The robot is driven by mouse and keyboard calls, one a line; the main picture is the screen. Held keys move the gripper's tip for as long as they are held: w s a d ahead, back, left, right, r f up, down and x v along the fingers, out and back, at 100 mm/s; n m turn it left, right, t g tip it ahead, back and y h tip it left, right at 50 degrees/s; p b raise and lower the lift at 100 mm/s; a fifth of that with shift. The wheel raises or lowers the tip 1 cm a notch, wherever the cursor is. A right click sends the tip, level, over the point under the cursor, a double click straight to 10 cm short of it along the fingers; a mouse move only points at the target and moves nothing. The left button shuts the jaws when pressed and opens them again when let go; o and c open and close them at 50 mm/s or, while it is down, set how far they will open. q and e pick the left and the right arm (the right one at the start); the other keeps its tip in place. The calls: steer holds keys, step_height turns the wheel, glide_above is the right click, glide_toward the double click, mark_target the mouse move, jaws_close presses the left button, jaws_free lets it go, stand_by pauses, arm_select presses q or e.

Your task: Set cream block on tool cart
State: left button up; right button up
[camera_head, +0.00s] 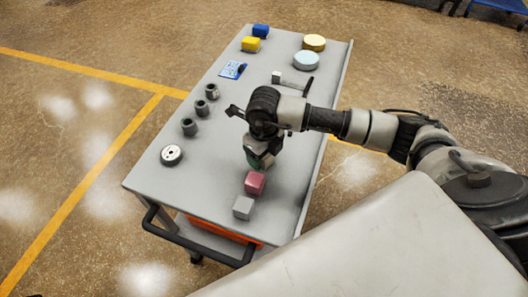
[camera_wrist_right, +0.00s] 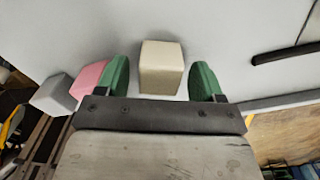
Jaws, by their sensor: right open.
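The cream block (camera_wrist_right: 161,68) shows in the right wrist view on the grey top of the tool cart (camera_head: 221,155). My left gripper is not in view.
A pink block (camera_head: 255,183) and a grey block (camera_head: 243,207) sit close to my right gripper.

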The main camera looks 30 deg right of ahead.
step_height(320, 180, up, 12)
steer(key=b, duration=0.2)
steer(key=shift+f, duration=0.2)
stand_by(0.4)
